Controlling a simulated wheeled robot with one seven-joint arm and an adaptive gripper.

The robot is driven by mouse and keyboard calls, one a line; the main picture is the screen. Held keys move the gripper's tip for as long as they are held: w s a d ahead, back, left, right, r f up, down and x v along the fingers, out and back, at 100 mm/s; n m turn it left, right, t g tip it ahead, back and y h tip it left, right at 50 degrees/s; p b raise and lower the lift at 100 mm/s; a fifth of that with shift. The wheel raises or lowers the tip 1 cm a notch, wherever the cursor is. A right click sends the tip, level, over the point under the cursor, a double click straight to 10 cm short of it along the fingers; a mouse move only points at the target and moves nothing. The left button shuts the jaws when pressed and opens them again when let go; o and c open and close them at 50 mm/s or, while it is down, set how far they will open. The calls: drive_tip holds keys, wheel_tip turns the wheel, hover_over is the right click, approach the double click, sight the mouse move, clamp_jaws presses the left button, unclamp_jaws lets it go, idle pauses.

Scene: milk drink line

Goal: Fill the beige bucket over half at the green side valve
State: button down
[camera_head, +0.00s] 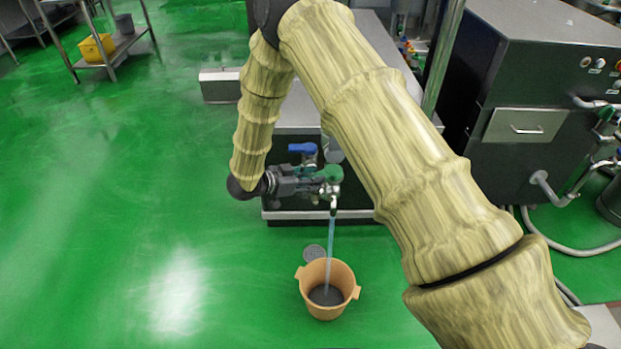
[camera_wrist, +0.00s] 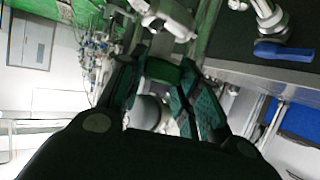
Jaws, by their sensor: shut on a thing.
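The beige bucket (camera_head: 343,273) stands upright on the green floor in the head view, below the valve. A bluish stream of water (camera_head: 329,243) runs from the spout into it. The bucket's bottom looks dark, and I cannot tell the water level. The green side valve (camera_head: 329,173) is at the front of the grey machine. My gripper (camera_head: 312,181) is shut on its green handle, coming from the left. In the wrist view the green handle (camera_wrist: 163,70) shows between the fingers, partly hidden by them.
A blue-handled valve (camera_head: 302,148) sits just behind the green one. A floor drain (camera_head: 314,253) lies behind the bucket. A dark cabinet (camera_head: 540,110) with hoses stands at the right. A rack with a yellow bucket (camera_head: 97,47) is at the far left. The left floor is clear.

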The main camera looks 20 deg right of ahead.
drive_tip(key=c, duration=1)
unclamp_jaws()
drive_tip(key=v, duration=1.2)
drive_tip(key=shift+f, duration=0.1)
